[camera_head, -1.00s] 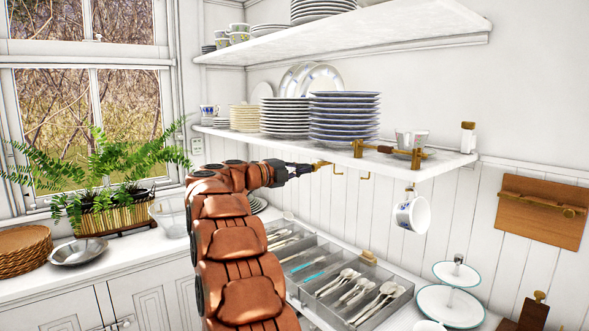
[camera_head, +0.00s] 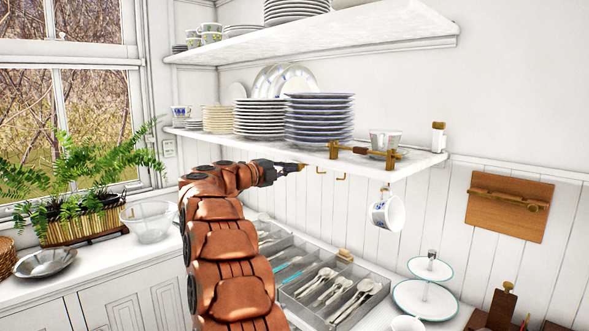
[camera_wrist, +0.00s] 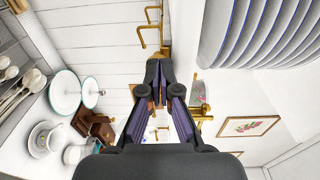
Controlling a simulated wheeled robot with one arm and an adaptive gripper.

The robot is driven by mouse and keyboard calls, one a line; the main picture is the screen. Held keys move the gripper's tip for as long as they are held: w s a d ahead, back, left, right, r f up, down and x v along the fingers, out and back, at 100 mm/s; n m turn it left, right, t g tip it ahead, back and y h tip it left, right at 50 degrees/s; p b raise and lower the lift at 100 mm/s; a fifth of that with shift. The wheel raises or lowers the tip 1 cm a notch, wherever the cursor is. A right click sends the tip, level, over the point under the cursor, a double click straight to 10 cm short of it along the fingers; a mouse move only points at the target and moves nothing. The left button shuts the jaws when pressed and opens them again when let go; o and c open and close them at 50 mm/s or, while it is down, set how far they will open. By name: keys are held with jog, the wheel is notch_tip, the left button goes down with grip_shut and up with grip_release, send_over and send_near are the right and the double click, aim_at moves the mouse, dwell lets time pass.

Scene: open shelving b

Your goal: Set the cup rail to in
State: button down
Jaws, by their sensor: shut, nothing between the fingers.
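The cup rail appears to be the brass fitting under the front of the lower shelf, with brass hooks (camera_head: 341,177) hanging down in the head view. The hooks also show at the top of the wrist view (camera_wrist: 150,38). A white cup with blue decoration (camera_head: 387,212) hangs below the shelf farther right. My gripper (camera_head: 302,167) is shut and empty, just left of the hooks and under the shelf edge. In the wrist view its fingertips (camera_wrist: 159,68) are close to brass; I cannot tell whether they touch. Most of the rail is hidden.
The lower shelf (camera_head: 425,163) carries stacked blue-rimmed plates (camera_head: 319,120), a brass bar (camera_head: 345,151) and a cup (camera_head: 384,141). Below are a cutlery tray (camera_head: 345,317) and a tiered stand (camera_head: 425,300). Open air lies in front of the shelf.

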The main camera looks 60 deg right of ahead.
jog(key=shift+s, duration=0.1)
jog(key=b+v, duration=0.3)
jog(key=v, duration=1.1)
jog(key=shift+r, duration=0.15)
